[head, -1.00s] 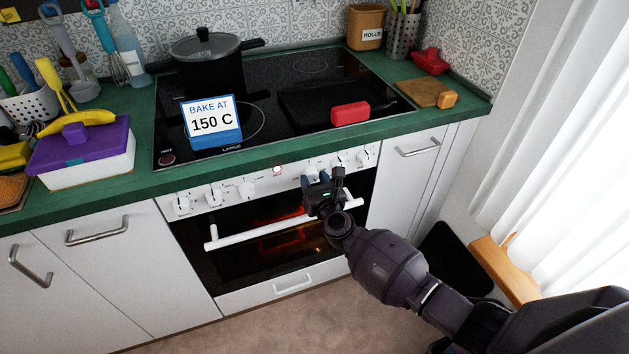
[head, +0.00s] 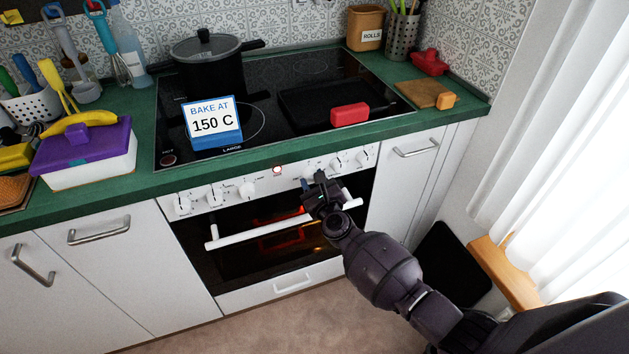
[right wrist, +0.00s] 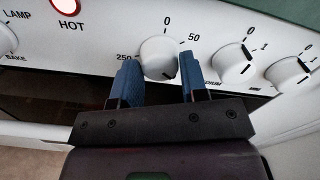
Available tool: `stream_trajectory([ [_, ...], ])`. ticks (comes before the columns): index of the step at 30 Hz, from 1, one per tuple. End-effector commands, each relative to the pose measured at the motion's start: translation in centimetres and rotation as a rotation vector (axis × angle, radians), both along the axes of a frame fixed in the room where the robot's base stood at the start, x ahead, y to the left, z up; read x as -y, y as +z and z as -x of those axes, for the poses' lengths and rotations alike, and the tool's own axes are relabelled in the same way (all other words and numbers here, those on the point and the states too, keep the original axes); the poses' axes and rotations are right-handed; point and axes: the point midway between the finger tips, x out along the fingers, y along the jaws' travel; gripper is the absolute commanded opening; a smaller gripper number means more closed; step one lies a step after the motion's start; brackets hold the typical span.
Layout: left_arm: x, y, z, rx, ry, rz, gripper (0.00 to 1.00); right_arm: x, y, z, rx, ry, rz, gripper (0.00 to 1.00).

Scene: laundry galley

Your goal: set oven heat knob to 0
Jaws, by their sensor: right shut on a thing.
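The oven heat knob (right wrist: 160,58) is a round white knob in the right wrist view. Its printed scale shows 0 above it, 50 at upper right and 250 at left. A small dark mark shows near the knob's lower edge, roughly opposite the 0. My right gripper (right wrist: 160,80) has its two blue fingers on either side of the knob and is shut on it. In the head view my right gripper (head: 315,184) is at the oven's control panel (head: 218,196) and mostly hides this knob. My left gripper is not in view.
The white oven door handle (head: 265,232) runs just below the knobs. Other knobs (right wrist: 232,65) sit close to the right. The HOT lamp (right wrist: 66,5) is left of the knob. A sign (head: 212,120) reading "BAKE AT 150 C" stands on the hob (head: 262,75).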

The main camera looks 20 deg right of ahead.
Motion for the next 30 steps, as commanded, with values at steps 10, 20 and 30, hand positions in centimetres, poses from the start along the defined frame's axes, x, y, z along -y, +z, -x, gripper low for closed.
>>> stream_trajectory([
  [10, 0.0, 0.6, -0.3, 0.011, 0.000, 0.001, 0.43, 0.0, 0.1, 0.0, 0.012, -0.001, 0.329, 0.17],
  [20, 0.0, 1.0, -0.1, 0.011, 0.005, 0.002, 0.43, 0.0, 0.2, 0.0, 0.022, -0.001, 0.642, 0.17],
  [30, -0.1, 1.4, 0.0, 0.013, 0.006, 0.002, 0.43, 0.0, 0.2, 0.0, 0.034, 0.000, 0.964, 0.17],
])
